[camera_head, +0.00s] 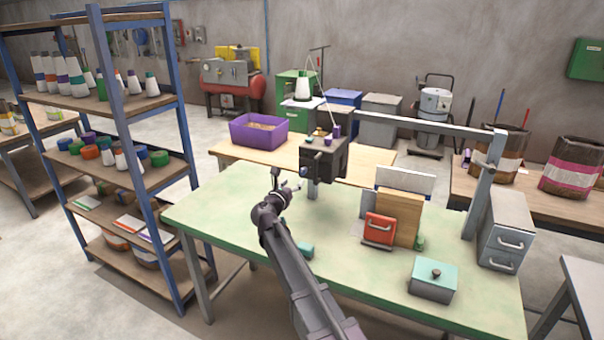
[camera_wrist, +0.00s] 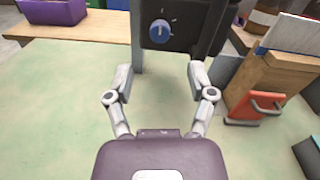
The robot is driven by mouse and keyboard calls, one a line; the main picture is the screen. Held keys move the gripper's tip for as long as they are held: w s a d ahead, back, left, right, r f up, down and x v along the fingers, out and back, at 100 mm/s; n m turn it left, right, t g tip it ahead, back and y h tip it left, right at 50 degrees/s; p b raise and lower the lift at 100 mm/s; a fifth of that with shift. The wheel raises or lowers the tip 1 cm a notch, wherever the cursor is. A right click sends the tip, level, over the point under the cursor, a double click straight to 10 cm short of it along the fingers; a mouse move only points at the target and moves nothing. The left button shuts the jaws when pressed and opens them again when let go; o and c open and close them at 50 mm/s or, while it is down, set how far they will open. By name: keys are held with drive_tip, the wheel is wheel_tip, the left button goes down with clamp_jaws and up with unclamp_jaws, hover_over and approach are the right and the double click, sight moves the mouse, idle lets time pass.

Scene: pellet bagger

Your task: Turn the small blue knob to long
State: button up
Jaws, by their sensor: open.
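The small blue knob (camera_wrist: 160,29) sits on the front face of a dark machine box (camera_wrist: 190,42) at the top of the wrist view. It has a pale pointer line, and light tick marks surround it; I cannot read any words there. In the head view my gripper (camera_head: 290,184) is just left of the box.
The green table (camera_head: 235,205) carries a wooden block with a red handled front (camera_head: 379,229), a teal-lidded box (camera_head: 432,282) and a grey drawer cabinet (camera_head: 506,228). A purple bin (camera_head: 258,130) stands behind. A grey post and beam (camera_head: 425,127) run right of the machine.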

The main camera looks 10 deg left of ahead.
sight(302, 172)
drive_tip(key=x, duration=0.8)
drive_tip(key=shift+w, duration=0.15)
clamp_jaws()
